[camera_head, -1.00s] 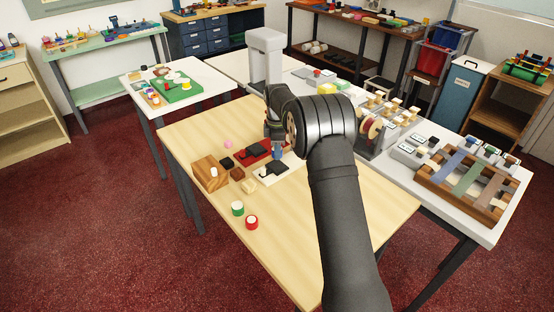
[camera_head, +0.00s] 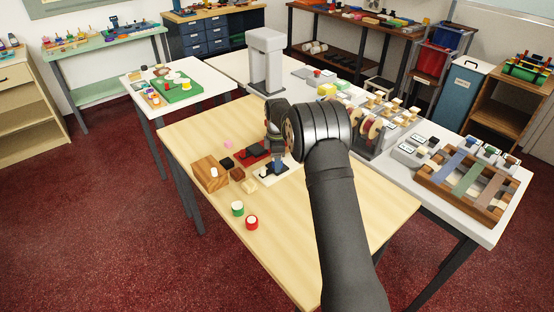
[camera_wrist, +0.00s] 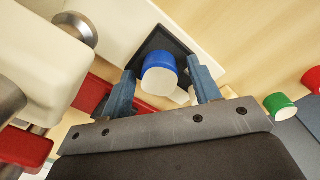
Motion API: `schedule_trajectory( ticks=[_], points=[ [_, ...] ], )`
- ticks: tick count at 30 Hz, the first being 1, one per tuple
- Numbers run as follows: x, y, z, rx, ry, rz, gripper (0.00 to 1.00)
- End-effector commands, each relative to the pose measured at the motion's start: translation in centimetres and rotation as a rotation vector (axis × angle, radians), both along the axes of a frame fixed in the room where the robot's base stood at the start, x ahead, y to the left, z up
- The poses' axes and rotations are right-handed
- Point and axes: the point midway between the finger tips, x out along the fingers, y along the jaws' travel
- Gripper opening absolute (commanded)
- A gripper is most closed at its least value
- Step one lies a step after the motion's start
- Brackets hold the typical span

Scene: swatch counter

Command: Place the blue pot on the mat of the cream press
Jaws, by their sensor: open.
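The blue pot (camera_wrist: 159,75), with a blue body and a white top, stands on the dark mat (camera_wrist: 178,42) of the cream press. The cream press (camera_wrist: 35,65) also shows in the head view (camera_head: 262,175), its cream base partly hidden by my gripper. My gripper (camera_wrist: 163,88) is open, with one finger on each side of the pot and visible gaps to it. In the head view my gripper (camera_head: 277,168) is low over the cream press, and I cannot make out the pot clearly there.
A red press (camera_head: 254,152) sits just behind the cream one. A wooden block (camera_head: 208,176) and small dark, brown and cream blocks stand to the left. A green pot (camera_head: 237,208) and a red pot (camera_head: 252,222) stand nearer. The front of the table is clear.

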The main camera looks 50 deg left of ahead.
Motion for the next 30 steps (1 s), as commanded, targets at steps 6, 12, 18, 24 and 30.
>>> schedule_trajectory(
  ticks=[6,12,18,24,30],
  points=[
    [0.0,0.0,1.0,0.002,-0.001,0.0,0.57],
    [0.0,0.1,4.8,0.004,-0.002,0.0,0.57],
    [0.0,0.0,9.0,0.003,-0.002,0.0,0.57],
    [0.0,0.0,11.7,0.001,-0.001,0.0,0.57],
    [0.0,0.0,12.4,0.0,0.0,0.0,0.57]
  ],
)
